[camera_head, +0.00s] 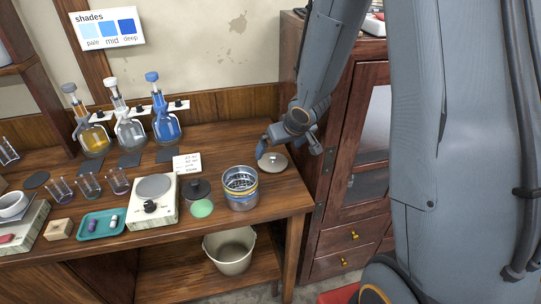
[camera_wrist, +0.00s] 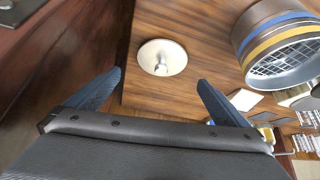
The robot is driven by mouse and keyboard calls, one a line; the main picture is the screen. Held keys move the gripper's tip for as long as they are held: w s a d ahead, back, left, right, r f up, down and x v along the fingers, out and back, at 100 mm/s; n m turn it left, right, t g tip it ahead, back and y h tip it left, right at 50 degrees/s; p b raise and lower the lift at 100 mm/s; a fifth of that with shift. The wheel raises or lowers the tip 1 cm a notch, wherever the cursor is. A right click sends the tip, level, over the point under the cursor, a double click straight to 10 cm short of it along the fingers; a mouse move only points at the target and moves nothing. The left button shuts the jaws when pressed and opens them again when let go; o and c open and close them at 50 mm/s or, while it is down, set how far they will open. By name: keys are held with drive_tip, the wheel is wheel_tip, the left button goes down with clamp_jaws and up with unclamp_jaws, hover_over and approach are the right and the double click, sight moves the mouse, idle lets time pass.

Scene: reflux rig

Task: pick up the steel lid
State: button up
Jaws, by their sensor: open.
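The steel lid (camera_head: 273,162) is a pale round disc with a small knob, lying flat on the wooden bench near its right end. In the wrist view the lid (camera_wrist: 162,58) lies beyond my fingertips, with its knob toward the middle. My gripper (camera_head: 262,147) is over the bench at the lid's left side in the head view. In the wrist view my gripper (camera_wrist: 160,82) is open and empty, its two blue fingers spread wide with the lid lying between and ahead of them. The gap in height between fingers and lid is hard to tell.
A metal pot with blue and yellow bands (camera_head: 240,189) stands left of the lid, holding a wire basket. A wooden cabinet (camera_head: 350,190) stands right of the bench.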

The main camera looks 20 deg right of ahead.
sight(273, 156)
drive_tip(key=shift+w+f, duration=0.3)
drive_tip(key=shift+w, duration=0.05)
drive_tip(key=b+x, duration=0.1)
drive_tip(key=x, duration=0.1)
drive_tip(key=shift+w+a+f, duration=0.1)
drive_tip(key=shift+a+f, duration=0.1)
drive_tip(key=shift+x, duration=2.4)
drive_tip(key=c, duration=1.1)
